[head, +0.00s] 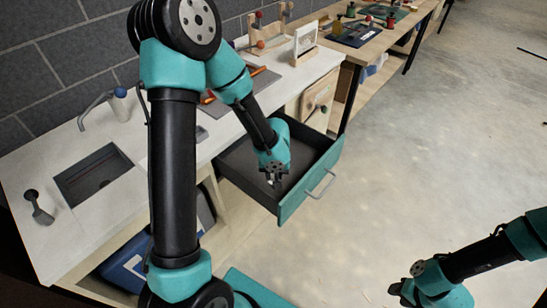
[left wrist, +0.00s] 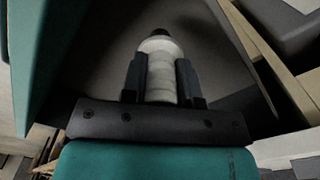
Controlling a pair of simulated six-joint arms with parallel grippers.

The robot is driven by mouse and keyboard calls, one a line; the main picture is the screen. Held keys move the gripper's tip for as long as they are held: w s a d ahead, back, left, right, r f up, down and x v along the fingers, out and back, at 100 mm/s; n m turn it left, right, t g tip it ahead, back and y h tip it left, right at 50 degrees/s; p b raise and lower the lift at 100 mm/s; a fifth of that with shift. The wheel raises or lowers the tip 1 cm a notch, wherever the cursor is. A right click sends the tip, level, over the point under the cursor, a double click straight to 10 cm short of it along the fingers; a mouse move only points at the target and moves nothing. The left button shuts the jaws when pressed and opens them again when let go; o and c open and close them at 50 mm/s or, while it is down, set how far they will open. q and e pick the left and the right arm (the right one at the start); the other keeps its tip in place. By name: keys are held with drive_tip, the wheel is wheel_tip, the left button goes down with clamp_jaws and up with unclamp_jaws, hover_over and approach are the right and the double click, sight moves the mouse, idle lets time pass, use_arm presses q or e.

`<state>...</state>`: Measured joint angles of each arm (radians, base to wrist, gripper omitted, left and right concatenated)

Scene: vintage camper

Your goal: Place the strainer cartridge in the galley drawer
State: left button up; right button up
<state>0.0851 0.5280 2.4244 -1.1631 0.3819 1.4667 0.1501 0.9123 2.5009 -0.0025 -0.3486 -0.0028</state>
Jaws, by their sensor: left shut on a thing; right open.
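The galley drawer (head: 325,160) is pulled open under the white counter, with a teal front and a metal handle; its dark floor also shows in the left wrist view (left wrist: 95,85). My left gripper (head: 274,181) reaches over the drawer, its tip in front of the drawer interior in the head view. In the left wrist view its fingers (left wrist: 162,80) are shut on the strainer cartridge (left wrist: 160,72), a whitish ribbed cylinder with a dark tip. I cannot tell whether the cartridge touches the drawer floor. My right gripper (head: 397,290) is open and empty above the floor at the lower right.
The white counter (head: 60,240) holds a sink (head: 95,175), a tap (head: 100,103) and a cup-like fitting (head: 40,208). A white framed item (head: 303,45) stands at the counter's far end. A blue case (head: 130,262) sits on the shelf below.

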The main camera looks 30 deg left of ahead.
use_arm(q)
drive_tip(key=w+a+f, duration=0.1)
drive_tip(key=w+a, duration=0.7)
drive_tip(key=w, duration=0.4)
drive_tip(key=shift+w+f, duration=0.2)
drive_tip(key=shift+w, duration=0.2)
drive_tip(key=shift+f, duration=1.75)
drive_tip(key=shift+f, duration=0.15)
drive_tip(key=o, duration=0.9)
wheel_tip(320, 180, up, 12)
drive_tip(key=shift+r, duration=0.15)
